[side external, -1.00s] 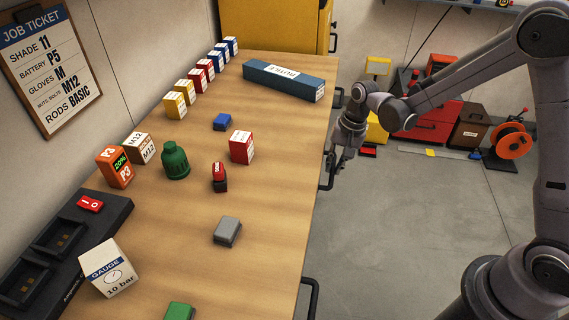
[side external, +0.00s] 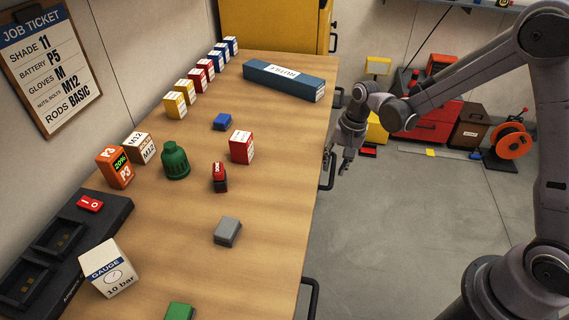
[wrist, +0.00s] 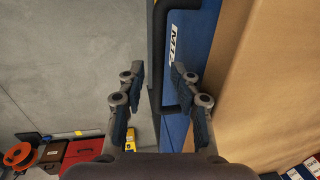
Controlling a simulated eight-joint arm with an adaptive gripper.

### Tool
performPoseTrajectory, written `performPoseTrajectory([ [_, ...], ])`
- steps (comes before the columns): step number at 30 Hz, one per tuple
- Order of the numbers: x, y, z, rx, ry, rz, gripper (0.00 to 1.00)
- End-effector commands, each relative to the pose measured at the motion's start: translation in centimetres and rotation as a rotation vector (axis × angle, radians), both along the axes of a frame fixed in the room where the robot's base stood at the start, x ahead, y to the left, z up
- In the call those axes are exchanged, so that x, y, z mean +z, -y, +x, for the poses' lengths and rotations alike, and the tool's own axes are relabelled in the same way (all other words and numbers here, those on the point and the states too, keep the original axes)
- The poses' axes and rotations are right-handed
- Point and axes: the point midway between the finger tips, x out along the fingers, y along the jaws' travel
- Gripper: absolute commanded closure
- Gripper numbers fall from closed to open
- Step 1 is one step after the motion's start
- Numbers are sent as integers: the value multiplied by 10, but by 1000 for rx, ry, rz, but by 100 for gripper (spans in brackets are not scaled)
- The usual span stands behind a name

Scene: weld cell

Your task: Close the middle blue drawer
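A blue drawer front (wrist: 182,65) with a white label shows beside the wooden bench edge in the wrist view. Its black bar handle (wrist: 157,50) runs between my fingers' lines, near the fingertips. In the side view a dark handle (side external: 330,178) sticks out at the bench's right edge, just below my gripper (side external: 338,162). My gripper is open and empty; its two fingers also stand apart in the wrist view (wrist: 157,75). I cannot tell whether the fingers touch the handle. How far the drawer stands out is hidden by the bench top.
The wooden bench (side external: 270,210) bears boxes, a green bottle (side external: 175,162) and a long blue box (side external: 284,82). Another handle (side external: 312,296) sticks out nearer the camera. A red cabinet (side external: 425,125) and orange reel (side external: 513,145) stand behind.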

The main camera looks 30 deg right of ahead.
Motion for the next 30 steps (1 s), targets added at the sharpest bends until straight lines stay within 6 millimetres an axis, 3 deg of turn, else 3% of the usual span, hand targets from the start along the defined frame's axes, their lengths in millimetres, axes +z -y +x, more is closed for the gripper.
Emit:
performPoseTrajectory([
  [30,0,120,-119,-8,-4,-3,64],
])
